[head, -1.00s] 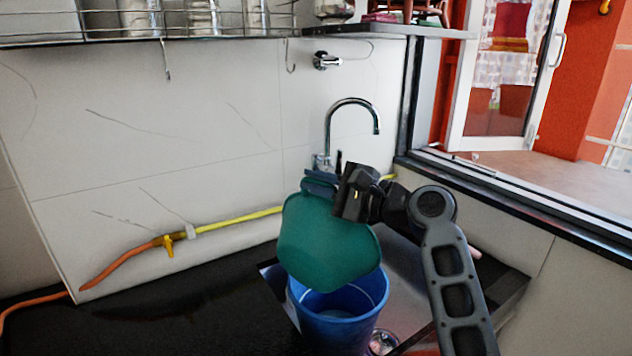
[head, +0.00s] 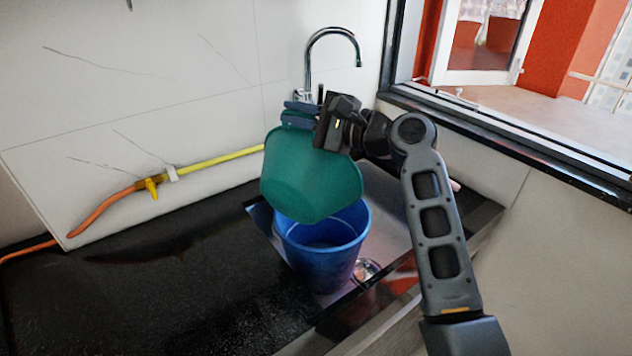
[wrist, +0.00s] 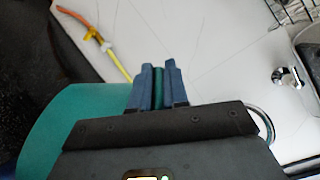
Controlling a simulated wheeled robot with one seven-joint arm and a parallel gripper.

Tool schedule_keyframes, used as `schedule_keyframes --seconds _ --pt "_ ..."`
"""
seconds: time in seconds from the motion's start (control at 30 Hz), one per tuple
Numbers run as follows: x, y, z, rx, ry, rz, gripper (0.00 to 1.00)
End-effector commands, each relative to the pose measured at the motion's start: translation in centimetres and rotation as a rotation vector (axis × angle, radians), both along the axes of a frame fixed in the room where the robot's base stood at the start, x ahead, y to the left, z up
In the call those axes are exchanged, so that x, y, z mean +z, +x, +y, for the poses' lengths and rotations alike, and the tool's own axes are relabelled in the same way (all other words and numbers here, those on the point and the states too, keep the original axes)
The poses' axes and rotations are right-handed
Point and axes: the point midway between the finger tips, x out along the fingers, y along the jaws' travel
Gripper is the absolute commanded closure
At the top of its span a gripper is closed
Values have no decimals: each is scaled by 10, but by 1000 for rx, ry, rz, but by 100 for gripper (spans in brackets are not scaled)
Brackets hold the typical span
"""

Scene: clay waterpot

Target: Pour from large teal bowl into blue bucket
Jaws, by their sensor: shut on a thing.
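The large teal bowl (head: 312,180) hangs strongly tilted above the blue bucket, with its outer side toward the head view. My gripper (head: 300,112) is shut on its rim at the top. In the wrist view my gripper (wrist: 158,88) pinches a strip of teal rim between its fingers, and the bowl (wrist: 75,120) spreads out at the left. The blue bucket (head: 325,258) stands upright in the sink below the bowl. The bowl's lower edge overlaps the bucket's mouth in the picture; I cannot tell if they touch. The inside of the bowl is hidden.
A metal tap (head: 332,40) rises behind the bowl, close to my gripper. The metal sink (head: 390,220) lies around the bucket, with a drain at its right. A yellow and orange hose (head: 215,160) runs along the wall. The black counter (head: 150,290) at left is clear.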

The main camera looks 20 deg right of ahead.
Motion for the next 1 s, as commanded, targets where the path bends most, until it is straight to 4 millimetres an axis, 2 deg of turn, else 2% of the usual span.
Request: schedule_keyframes --seconds 0.63,1.0 --pt "7 17 -19 -1 69 64 100" --pt "8 21 -23 -1 87 80 100"
